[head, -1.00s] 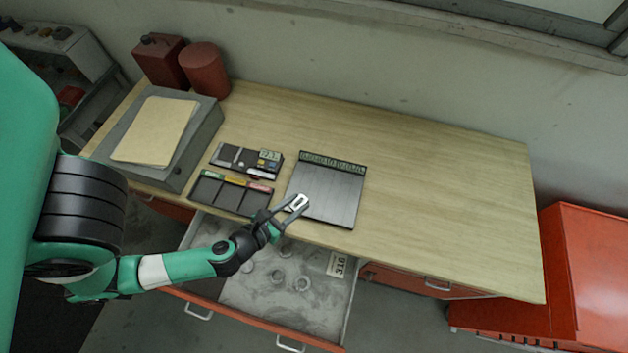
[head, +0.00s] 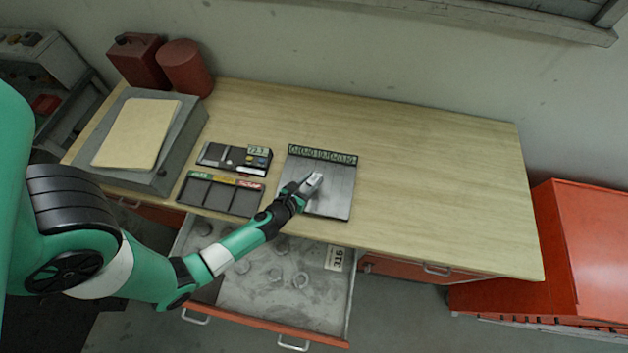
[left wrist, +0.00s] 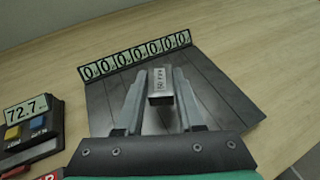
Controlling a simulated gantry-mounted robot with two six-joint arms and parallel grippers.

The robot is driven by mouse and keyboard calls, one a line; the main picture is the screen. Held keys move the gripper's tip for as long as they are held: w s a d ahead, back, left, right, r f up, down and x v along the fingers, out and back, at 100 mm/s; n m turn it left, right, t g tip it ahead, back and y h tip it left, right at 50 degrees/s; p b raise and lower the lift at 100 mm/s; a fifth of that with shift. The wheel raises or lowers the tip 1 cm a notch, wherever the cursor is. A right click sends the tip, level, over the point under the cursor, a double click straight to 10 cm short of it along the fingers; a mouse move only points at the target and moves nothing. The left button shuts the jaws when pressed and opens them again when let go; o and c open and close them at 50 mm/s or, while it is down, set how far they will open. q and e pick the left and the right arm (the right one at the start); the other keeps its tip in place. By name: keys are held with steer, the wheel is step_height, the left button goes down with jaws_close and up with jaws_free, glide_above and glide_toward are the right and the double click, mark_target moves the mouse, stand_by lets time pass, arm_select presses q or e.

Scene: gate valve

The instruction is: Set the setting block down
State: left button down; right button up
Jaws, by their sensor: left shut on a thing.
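The setting block (left wrist: 160,84) is a small light-grey metal block with dark markings on its end. My left gripper (head: 313,180) is shut on it, over the dark slotted board (head: 338,200) with a row of green-and-white number labels along its back edge. In the left wrist view, the block sits between the two fingers of my left gripper (left wrist: 158,92), over the bare lanes of the board (left wrist: 218,88). I cannot tell whether the block touches the board. My right gripper is in neither view.
A gauge unit (head: 235,158) with a display and a three-compartment tray (head: 220,194) with coloured labels lie left of the board. An open drawer (head: 290,285) with round pieces is below. The right side of the wooden table (head: 440,180) is clear.

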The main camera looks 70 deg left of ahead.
arm_select(q)
steer(key=shift+w+a+f, duration=0.1)
steer(key=shift+w+f, duration=0.05)
steer(key=shift+f, duration=0.05)
steer(key=f+b, duration=0.3)
steer(key=f, duration=0.1)
steer(key=shift+w+a+b, duration=0.15)
steer(key=shift+w+b, duration=0.15)
steer(key=shift+w, duration=0.05)
steer(key=shift+r, duration=0.1)
steer(key=c, duration=0.5)
jaws_free()
